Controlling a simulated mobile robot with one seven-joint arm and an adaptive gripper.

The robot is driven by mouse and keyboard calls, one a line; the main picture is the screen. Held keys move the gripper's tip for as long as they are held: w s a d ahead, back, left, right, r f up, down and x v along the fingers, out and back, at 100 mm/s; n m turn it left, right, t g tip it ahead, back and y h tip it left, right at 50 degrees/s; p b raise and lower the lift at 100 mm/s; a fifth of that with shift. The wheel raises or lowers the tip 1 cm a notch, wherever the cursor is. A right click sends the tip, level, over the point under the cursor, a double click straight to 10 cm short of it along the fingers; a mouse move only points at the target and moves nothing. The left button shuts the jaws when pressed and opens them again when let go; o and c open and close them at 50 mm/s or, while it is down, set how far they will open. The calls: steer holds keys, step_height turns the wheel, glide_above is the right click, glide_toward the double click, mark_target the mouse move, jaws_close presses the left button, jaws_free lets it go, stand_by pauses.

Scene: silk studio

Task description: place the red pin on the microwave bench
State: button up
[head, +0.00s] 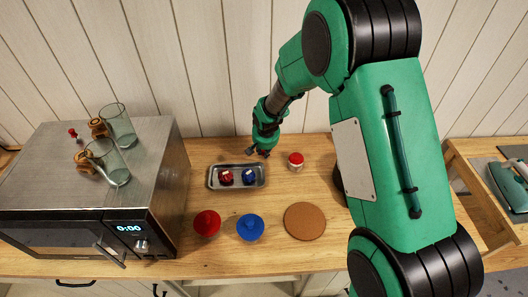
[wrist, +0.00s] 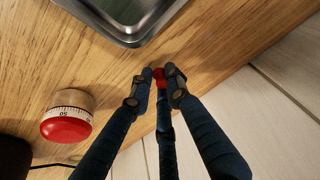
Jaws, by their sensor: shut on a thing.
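My gripper (head: 262,153) is low over the back of the wooden microwave bench (head: 175,215), just behind the metal tray. In the wrist view my gripper (wrist: 162,78) has its dark fingers closed around a small red thing (wrist: 159,73), which looks like the red pin. Only its red part shows between the fingertips; the rest is hidden. Whether it touches the wood is hard to tell. The microwave (head: 160,165) stands at the left end of the bench.
A metal tray (head: 211,186) holds a red and a blue item. A red-topped timer (head: 296,160) stands right of my gripper. Red (head: 207,223) and blue (head: 250,227) round things and a cork mat (head: 305,221) lie in front. Glasses (head: 118,125) stand on the microwave. An open drawer (head: 470,190) is right.

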steer(key=shift+f, duration=0.2)
steer(key=o, duration=0.7)
steer(key=shift+o, duration=0.2)
steer(key=shift+r, duration=0.1)
steer(key=p+v, duration=0.1)
steer(key=v, duration=1.1)
steer(key=shift+r, duration=0.1)
